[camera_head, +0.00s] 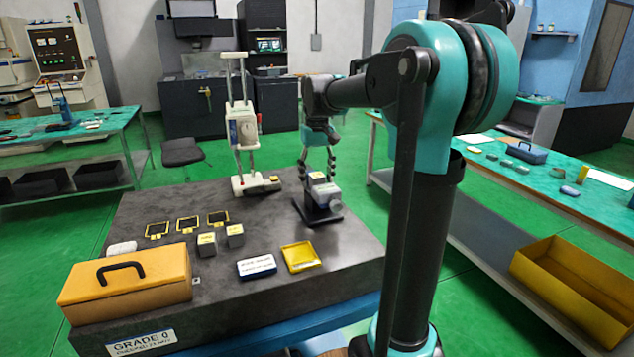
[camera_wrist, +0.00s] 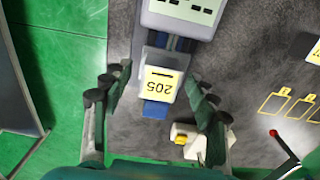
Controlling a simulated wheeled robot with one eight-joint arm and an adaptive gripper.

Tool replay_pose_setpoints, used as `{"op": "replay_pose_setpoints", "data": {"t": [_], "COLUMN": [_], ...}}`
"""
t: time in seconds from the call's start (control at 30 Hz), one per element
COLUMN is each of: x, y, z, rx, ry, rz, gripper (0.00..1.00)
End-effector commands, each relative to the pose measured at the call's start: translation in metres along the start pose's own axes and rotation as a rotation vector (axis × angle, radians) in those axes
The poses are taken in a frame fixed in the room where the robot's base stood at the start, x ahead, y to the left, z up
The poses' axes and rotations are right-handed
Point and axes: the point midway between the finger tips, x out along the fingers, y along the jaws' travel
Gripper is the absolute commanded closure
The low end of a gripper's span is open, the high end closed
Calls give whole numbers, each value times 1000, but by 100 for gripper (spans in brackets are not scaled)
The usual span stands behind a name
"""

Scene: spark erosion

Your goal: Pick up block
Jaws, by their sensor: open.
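A grey block with a yellow label reading 205 (camera_wrist: 165,83) sits on a dark fixture with a blue part; in the head view its yellow top (camera_head: 317,176) shows on the fixture at the far right of the granite plate. My gripper (camera_wrist: 160,92) is open, with one finger on each side of the block in the wrist view and gaps showing on both sides. In the head view my gripper (camera_head: 318,160) points down over this block. Two other grey blocks with yellow tops, one at left (camera_head: 207,245) and one at right (camera_head: 235,235), stand mid-plate.
The granite plate (camera_head: 325,262) carries an orange case (camera_head: 125,286), a yellow tray (camera_head: 300,256), a blue-and-white box (camera_head: 257,267) and several yellow-framed dark pads. A tall white gauge (camera_head: 242,130) stands close left of my gripper. A green-topped bench (camera_head: 530,180) lies right.

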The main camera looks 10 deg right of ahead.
Motion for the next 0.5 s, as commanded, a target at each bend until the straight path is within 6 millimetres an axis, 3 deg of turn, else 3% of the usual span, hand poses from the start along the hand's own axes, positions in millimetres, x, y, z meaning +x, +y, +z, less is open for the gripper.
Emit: {"op": "replay_pose_setpoints", "data": {"t": [0.1, 0.5], "x": [0, 0], "y": [0, 0], "z": [0, 0], "rx": [0, 0], "ry": [0, 0], "rz": [0, 0], "gripper": [44, 94]}}
